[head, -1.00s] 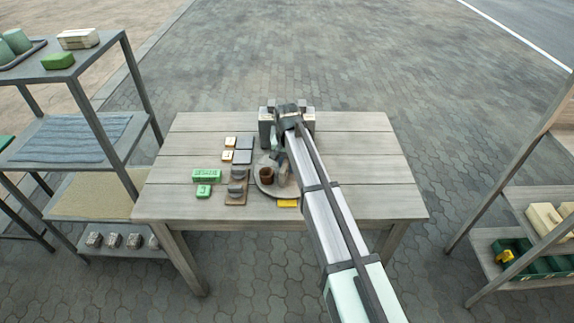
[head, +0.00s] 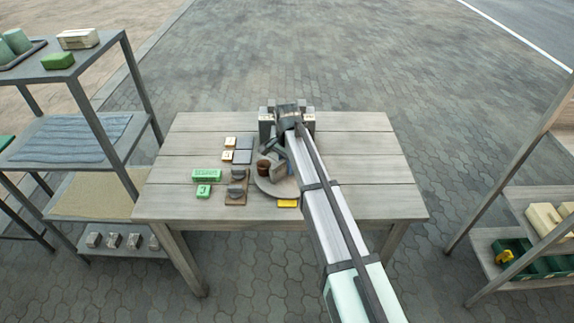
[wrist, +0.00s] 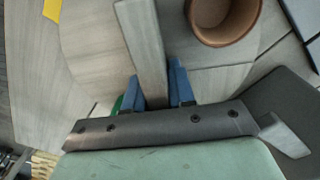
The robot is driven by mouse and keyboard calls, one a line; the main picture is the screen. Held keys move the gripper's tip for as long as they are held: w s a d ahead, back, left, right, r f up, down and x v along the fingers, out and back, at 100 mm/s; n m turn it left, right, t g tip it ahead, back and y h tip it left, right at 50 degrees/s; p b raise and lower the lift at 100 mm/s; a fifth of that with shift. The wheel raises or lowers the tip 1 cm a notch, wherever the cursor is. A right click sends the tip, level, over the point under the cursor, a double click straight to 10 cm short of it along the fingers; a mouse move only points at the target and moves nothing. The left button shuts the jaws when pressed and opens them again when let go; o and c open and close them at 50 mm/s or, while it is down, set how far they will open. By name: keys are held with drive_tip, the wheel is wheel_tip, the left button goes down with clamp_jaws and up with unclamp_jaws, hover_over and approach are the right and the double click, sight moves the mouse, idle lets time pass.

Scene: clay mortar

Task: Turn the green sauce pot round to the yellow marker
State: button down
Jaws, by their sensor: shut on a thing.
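A round grey turntable (head: 285,188) lies on the table and also shows in the wrist view (wrist: 88,35). An upright grey slab (head: 278,172) stands on it. In the wrist view the blue fingers of my gripper (wrist: 155,88) are shut on this slab (wrist: 143,38). A brown pot (head: 263,168), open at the top, stands beside the slab and shows in the wrist view (wrist: 224,20). The yellow marker (head: 287,203) lies at the turntable's front edge, also in the wrist view (wrist: 52,9). Only a green sliver (wrist: 118,104) shows behind a finger; I cannot tell whether it is the green sauce pot.
Left of the turntable lie green blocks (head: 206,175), dark grey pads (head: 243,150) and small cream blocks (head: 230,142). A brown board with dark pieces (head: 236,190) stands close by. My arm covers the turntable's right side. The table's right part is clear.

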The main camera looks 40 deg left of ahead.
drive_tip(key=shift+m, duration=9.2)
drive_tip(key=c, duration=1)
unclamp_jaws()
drive_tip(key=shift+c, duration=0.2)
drive_tip(key=shift+r, duration=0.1)
wheel_tip(320, 180, up, 14)
